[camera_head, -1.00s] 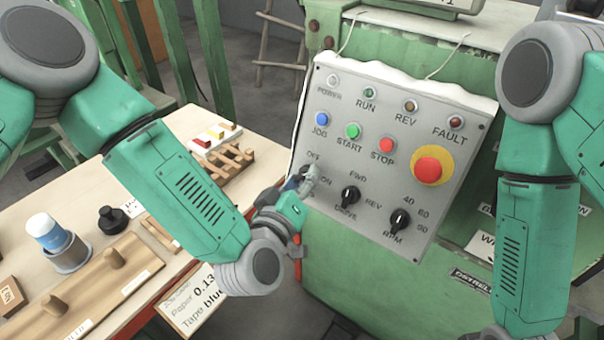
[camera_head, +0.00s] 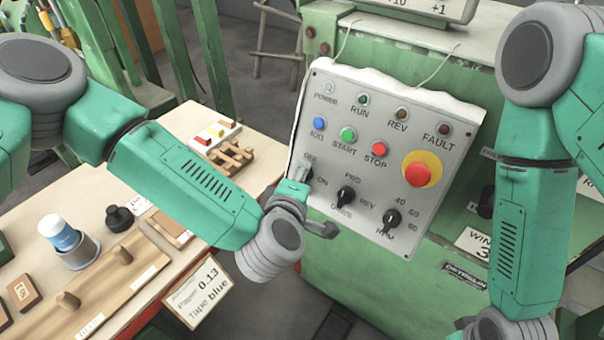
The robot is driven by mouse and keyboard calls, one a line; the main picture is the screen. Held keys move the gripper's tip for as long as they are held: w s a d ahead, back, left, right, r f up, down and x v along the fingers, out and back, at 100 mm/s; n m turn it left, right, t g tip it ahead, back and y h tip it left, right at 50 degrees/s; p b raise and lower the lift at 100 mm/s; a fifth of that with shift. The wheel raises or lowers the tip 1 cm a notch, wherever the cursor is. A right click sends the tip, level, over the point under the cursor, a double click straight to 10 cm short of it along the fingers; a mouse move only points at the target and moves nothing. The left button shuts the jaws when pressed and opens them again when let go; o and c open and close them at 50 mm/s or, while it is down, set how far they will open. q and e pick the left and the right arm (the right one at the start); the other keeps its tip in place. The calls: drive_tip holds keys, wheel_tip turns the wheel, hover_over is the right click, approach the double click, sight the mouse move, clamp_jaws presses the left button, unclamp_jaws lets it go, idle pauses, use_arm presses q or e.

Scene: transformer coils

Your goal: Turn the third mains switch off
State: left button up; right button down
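The grey control panel (camera_head: 335,135) is tilted on the front of the green machine. Its OFF/ON mains switch (camera_head: 308,170) sits at the left of the lower row, mostly hidden by my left gripper, so its setting cannot be read. My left gripper (camera_head: 302,180) is at this switch, over its lower part. Its fingertips are largely hidden, and whether they touch or grip the knob cannot be told. To the right are the black DRIVE knob (camera_head: 346,195) and RPM knob (camera_head: 391,218). My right arm hangs at the right; its fingers are not visible.
Above the knobs are a blue JOG button (camera_head: 319,126), green START (camera_head: 348,135), red STOP (camera_head: 379,149) and a red emergency stop (camera_head: 417,174) on yellow. A wooden table (camera_head: 262,142) with a spool stand and blocks lies left, a paper tag (camera_head: 197,290) at its edge.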

use_arm(q)
drive_tip(key=shift+f+n, duration=0.15)
drive_tip(key=shift+n, duration=0.15)
drive_tip(key=o, duration=1.1)
drive_tip(key=shift+a, duration=0.1)
drive_tip(key=shift+o, duration=0.2)
drive_tip(key=v, duration=1.2)
